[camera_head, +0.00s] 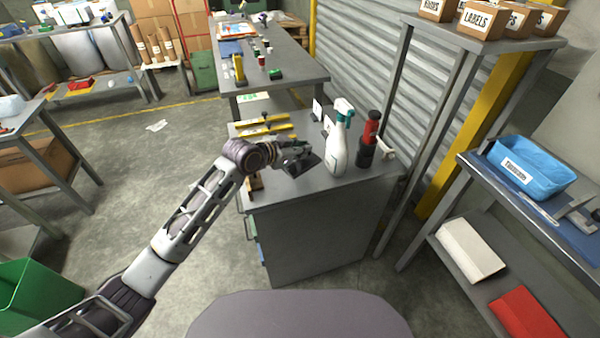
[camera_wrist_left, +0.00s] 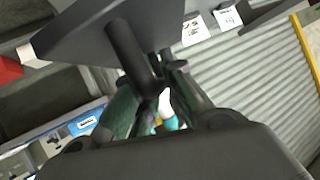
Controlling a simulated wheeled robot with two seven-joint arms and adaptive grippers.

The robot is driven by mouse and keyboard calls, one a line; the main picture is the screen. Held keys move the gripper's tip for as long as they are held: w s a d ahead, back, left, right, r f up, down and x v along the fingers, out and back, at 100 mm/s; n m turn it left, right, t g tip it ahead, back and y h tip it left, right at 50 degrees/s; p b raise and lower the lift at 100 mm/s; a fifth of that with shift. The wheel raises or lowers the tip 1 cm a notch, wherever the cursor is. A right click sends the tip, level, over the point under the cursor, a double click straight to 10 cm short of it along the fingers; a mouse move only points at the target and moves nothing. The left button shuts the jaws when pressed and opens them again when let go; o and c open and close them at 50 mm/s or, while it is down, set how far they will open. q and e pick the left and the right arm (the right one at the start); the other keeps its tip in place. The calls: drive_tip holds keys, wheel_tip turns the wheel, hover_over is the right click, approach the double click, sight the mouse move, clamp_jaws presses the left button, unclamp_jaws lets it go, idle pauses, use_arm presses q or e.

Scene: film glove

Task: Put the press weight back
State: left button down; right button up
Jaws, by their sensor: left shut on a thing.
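The press weight is a dark flat plate with a short round handle. In the head view the dark plate (camera_head: 303,166) hangs at my left gripper (camera_head: 292,150), over the grey cabinet top. In the left wrist view the plate (camera_wrist_left: 95,28) and its handle (camera_wrist_left: 130,55) fill the upper middle. My left gripper (camera_wrist_left: 152,92) is shut on the handle, with a finger on either side. In the head view, the gripper hides part of the weight, and I cannot tell whether the plate touches the cabinet top. My right gripper is in neither view.
A white spray bottle (camera_head: 338,150) and a red and black dispenser (camera_head: 368,150) stand close to the right of the weight. Yellow bars (camera_head: 263,127) lie behind it on the cabinet top (camera_head: 320,190). A blue bin (camera_head: 540,172) stands on the right shelf.

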use_arm(q)
drive_tip(key=shift+f, duration=1.5)
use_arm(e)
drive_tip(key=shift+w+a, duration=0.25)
use_arm(q)
drive_tip(key=shift+f, duration=0.5)
wheel_tip(320, 180, down, 3)
drive_tip(key=shift+r, duration=0.1)
drive_tip(key=shift+f+b, duration=0.3)
drive_tip(key=shift+f, duration=0.35)
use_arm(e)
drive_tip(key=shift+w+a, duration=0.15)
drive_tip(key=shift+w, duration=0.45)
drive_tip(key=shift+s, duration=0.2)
use_arm(q)
drive_tip(key=c, duration=1.5)
unclamp_jaws()
drive_tip(key=shift+f, duration=0.15)
